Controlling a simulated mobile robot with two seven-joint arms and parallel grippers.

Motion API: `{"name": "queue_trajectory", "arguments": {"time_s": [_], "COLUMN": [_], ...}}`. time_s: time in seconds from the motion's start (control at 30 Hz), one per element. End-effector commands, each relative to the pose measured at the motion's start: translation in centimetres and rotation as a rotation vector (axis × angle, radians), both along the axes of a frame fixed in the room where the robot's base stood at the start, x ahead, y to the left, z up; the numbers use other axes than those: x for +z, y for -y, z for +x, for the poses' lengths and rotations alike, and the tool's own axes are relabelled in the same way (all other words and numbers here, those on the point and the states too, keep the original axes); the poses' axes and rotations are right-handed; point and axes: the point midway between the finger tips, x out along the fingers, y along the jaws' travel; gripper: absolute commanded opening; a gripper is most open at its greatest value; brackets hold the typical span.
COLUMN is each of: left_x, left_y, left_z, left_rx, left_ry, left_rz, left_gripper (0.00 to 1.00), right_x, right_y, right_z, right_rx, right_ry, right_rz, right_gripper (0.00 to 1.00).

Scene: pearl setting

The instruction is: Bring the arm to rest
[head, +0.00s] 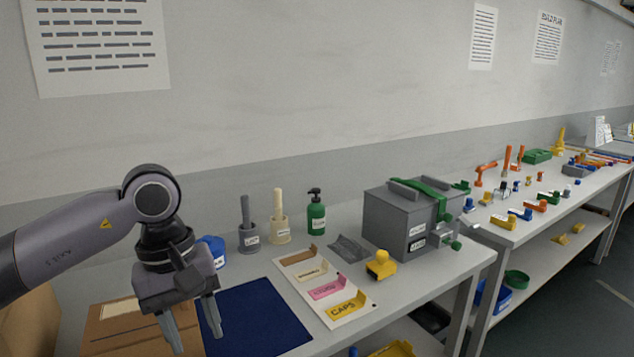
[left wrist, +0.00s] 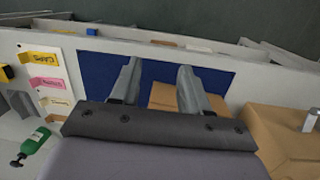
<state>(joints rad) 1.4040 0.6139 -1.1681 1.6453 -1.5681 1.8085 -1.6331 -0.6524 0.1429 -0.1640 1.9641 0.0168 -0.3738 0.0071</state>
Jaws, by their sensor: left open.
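My left gripper (head: 196,333) hangs fingers-down over the near left of the table, in front of a dark blue mat (head: 258,318). Its two fingers are apart with nothing between them. In the left wrist view the open fingers (left wrist: 157,82) reach out over the blue mat (left wrist: 92,72) and a cardboard box (left wrist: 170,97). My left arm (head: 75,232) comes in from the left, bent at the wrist. My right gripper is in neither view.
A cardboard box (head: 108,325) lies close beside the gripper. A label board (head: 318,272), a green pump bottle (head: 316,215), two holders and a grey case (head: 396,222) stand further right. A second table (head: 500,230) holds several small coloured parts.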

Motion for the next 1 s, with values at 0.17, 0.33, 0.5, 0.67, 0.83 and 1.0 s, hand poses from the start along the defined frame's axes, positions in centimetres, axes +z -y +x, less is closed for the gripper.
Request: {"name": "queue_trajectory", "arguments": {"time_s": [0.17, 0.33, 0.5, 0.67, 0.83, 1.0], "left_x": [-2.4, -2.4, -0.1, 2.5, 3.7, 2.0], "left_y": [6.5, 12.7, 17.0, 18.5, 17.6, 14.4], "left_z": [-3.2, -6.7, -8.9, -8.7, -6.5, -3.5], "left_rx": [0.087, 0.253, 0.492, 0.759, 1.074, 1.408], "left_ry": [-0.183, -0.449, -0.797, -1.175, -1.618, -2.099], "left_rz": [-0.286, -0.592, -0.874, -1.087, -1.252, -1.348], "left_gripper": [0.46, 0.46, 0.46, 0.46, 0.46, 0.46], "right_x": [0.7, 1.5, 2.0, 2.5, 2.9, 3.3], "right_y": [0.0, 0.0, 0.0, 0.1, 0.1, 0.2], "right_z": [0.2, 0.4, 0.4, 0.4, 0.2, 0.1], "right_rx": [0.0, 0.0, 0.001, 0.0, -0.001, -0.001], "right_ry": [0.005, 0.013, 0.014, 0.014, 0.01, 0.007], "right_rz": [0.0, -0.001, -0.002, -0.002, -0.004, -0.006], "right_gripper": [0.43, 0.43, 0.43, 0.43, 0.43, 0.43]}}
